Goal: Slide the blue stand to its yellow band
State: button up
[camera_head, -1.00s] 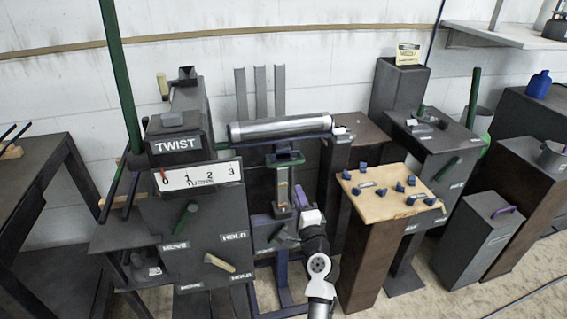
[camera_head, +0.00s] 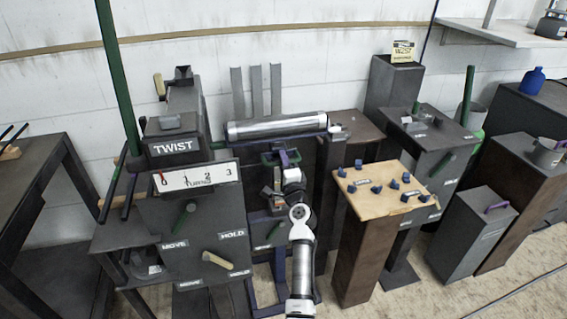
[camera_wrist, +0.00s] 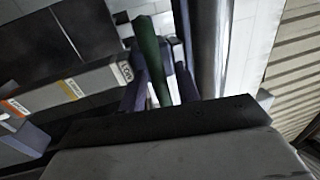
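A dark blue stand-like frame (camera_head: 279,272) with upright legs stands just right of the TWIST cabinet in the head view; my arm covers part of it. Blue upright parts also show beside a green bar in the wrist view (camera_wrist: 184,82). A yellow band (camera_wrist: 70,89) and an orange band lie along a pale grey rail (camera_wrist: 95,82) at the left of the wrist view. My gripper (camera_head: 288,176) is at the mechanism below the silver roller. Its fingers are not distinct, and a dark block fills the lower wrist view. I cannot tell whether it touches the stand.
The TWIST cabinet (camera_head: 200,245) with handles stands close on the left. The silver roller (camera_head: 276,126) spans above my gripper. A wooden-topped pedestal (camera_head: 385,205) with several blue pegs stands close on the right. Floor is free at the lower right.

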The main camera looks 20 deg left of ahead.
grip_shut()
jog(key=shift+f, duration=0.1)
notch_tip(320, 180, down, 10)
jog(key=b, duration=1)
grip_release()
jog(key=shift+r, duration=0.25)
